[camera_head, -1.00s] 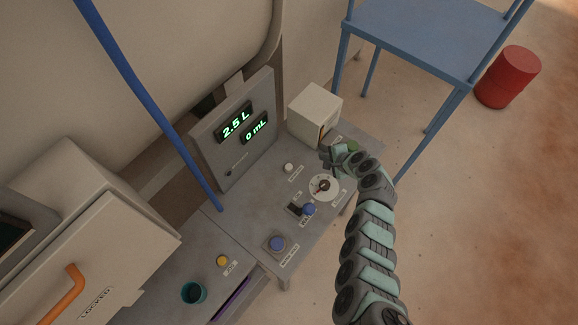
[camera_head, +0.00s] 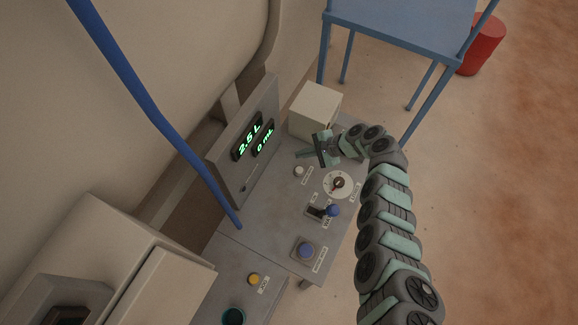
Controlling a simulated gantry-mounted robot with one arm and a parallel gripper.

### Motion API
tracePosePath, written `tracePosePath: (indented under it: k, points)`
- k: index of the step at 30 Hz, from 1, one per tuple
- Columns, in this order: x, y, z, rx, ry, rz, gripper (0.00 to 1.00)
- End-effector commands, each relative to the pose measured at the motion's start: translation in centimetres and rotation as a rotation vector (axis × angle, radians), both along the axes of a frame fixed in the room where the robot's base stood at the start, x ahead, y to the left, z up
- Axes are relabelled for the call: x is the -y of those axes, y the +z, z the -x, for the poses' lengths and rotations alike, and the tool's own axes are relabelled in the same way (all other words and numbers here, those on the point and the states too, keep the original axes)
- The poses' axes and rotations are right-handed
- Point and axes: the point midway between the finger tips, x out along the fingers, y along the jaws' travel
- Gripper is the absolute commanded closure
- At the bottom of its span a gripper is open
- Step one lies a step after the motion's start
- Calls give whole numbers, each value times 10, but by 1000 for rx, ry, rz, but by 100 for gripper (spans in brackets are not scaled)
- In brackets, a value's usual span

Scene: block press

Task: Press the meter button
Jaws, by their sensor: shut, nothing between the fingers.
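A yellow button (camera_head: 254,279) is nearer the front left. Labels lie beside them, too small to read, so I cannot tell which is the meter button. My gripper (camera_head: 303,155) is shut and empty. In the picture its tips are just above the white button, left of the dial; whether they touch anything is unclear.
An upright panel (camera_head: 243,150) shows "2.5 L" and "0 mL". A pale box (camera_head: 314,110) stands close behind my gripper. A blue pole (camera_head: 160,120) crosses at left. A blue stand (camera_head: 400,25) and red drum (camera_head: 484,45) are at back right.

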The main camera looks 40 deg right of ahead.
Motion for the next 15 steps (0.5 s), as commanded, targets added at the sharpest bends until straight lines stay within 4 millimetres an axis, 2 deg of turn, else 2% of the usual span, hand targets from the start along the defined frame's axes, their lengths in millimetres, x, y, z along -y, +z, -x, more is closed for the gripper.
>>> tracePosePath:
  k: [10, 15]
  points:
    - [0, -1, 0, 0, -1, 1, 100]
    - [0, -11, 0, 0, -1, 1, 100]
